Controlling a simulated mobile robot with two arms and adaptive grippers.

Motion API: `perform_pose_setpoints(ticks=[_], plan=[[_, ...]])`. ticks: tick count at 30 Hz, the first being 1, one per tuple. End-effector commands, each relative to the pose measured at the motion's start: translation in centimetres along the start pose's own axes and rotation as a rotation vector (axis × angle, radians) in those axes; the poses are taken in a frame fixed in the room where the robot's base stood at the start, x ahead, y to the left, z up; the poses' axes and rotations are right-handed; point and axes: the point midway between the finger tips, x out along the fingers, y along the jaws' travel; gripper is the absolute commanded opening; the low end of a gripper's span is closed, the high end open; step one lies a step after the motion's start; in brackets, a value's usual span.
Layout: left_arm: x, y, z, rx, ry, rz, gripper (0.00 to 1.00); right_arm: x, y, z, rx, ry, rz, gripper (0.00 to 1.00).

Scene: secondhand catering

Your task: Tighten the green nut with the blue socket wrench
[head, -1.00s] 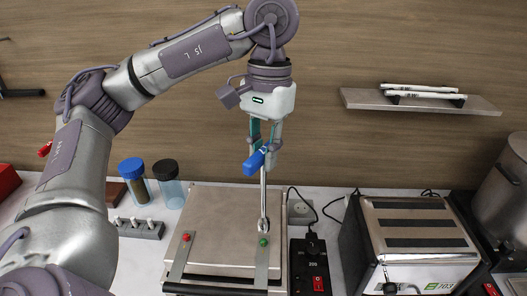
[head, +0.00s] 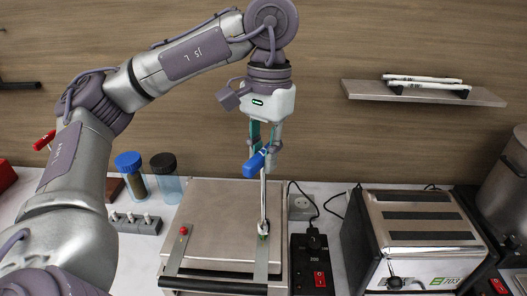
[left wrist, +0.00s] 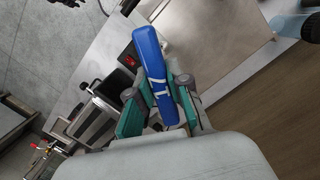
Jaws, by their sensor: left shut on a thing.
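The blue socket wrench (head: 256,162) has a blue handle and a long silver shaft pointing down. My left gripper (head: 264,146) is shut on the blue handle above the machine. In the left wrist view the handle (left wrist: 152,58) lies between the teal fingers of my left gripper (left wrist: 162,100). The green nut (head: 263,237) sits on the right metal strip of the flat steel press. The wrench's lower end is at the nut and hides most of it; I cannot tell how far it is seated. My right gripper is not in view.
A red nut (head: 183,230) sits on the left strip of the steel press (head: 222,210). A power strip (head: 311,262) and a toaster (head: 418,235) stand to the right. Two capped jars (head: 165,178) and a grey holder (head: 136,222) stand to the left. A shelf (head: 425,95) is on the wall.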

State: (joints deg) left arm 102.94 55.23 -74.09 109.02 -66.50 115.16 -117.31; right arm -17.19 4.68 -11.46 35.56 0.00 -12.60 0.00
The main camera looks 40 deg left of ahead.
Motion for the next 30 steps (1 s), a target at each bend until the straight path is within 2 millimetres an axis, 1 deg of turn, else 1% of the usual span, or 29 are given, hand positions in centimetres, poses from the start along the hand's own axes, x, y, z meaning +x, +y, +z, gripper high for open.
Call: perform_pose_setpoints(ticks=[4,30], plan=[[0.31,-0.01,-0.02,0.000,0.000,0.001,0.00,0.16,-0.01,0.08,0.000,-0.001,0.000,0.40],[0.27,-0.01,-0.01,-0.001,0.000,0.001,0.00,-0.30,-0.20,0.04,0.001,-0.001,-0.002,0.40]])
